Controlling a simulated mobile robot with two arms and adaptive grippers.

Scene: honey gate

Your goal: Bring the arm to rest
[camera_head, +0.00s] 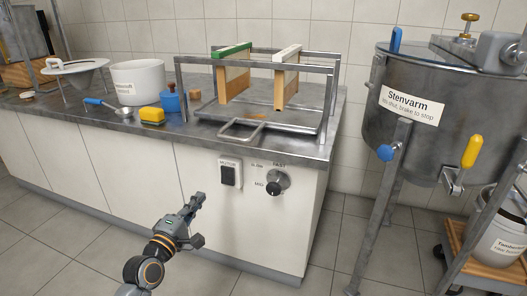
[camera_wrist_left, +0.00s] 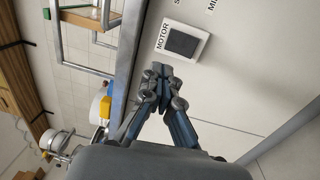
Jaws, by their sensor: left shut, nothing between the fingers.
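My left arm reaches in from the bottom of the head view. Its gripper (camera_head: 197,200) is in front of the white cabinet front (camera_head: 200,175), below and left of the black motor switch (camera_head: 230,172). In the left wrist view the gripper's fingers (camera_wrist_left: 162,72) are together with nothing between them. The motor switch (camera_wrist_left: 183,42) shows just beyond the fingertips there, and I cannot tell the exact gap. My right gripper is not in view.
The steel counter (camera_head: 90,117) holds a frame rack (camera_head: 258,58), a white bucket (camera_head: 138,82), a yellow sponge (camera_head: 152,115) and a blue-handled tool (camera_head: 95,101). A dial (camera_head: 277,182) is right of the switch. A steel tank (camera_head: 430,150) stands at right. Floor at lower left is clear.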

